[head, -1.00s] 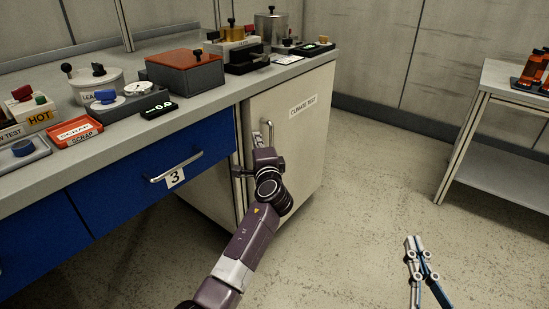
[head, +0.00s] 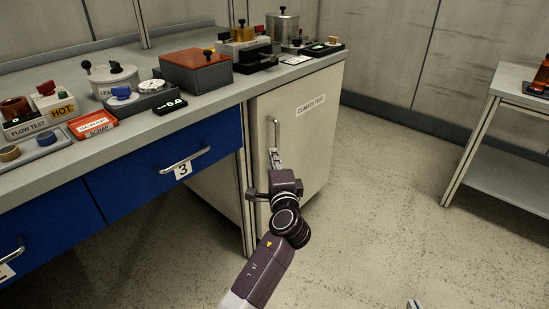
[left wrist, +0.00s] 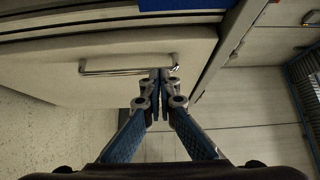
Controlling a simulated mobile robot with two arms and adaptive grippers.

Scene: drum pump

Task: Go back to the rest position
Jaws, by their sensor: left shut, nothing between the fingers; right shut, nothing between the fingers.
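My left gripper (head: 275,155) is shut and empty in front of the white cabinet door (head: 310,150) marked "CLIMATE TEST", just below the upper part of its upright metal handle (head: 275,130). In the left wrist view, the shut fingertips (left wrist: 161,74) are close together near one end of the handle (left wrist: 120,68). I cannot tell whether they touch it. The door looks closed. Of my right gripper (head: 413,304), only a tip shows at the bottom edge of the head view.
The counter (head: 130,135) above holds several devices, including a red-topped box (head: 195,72) and an orange "SCRAP" tray (head: 93,127). A blue drawer (head: 165,165) marked 3 is shut. A side table (head: 500,165) stands at right. The floor (head: 380,210) between is clear.

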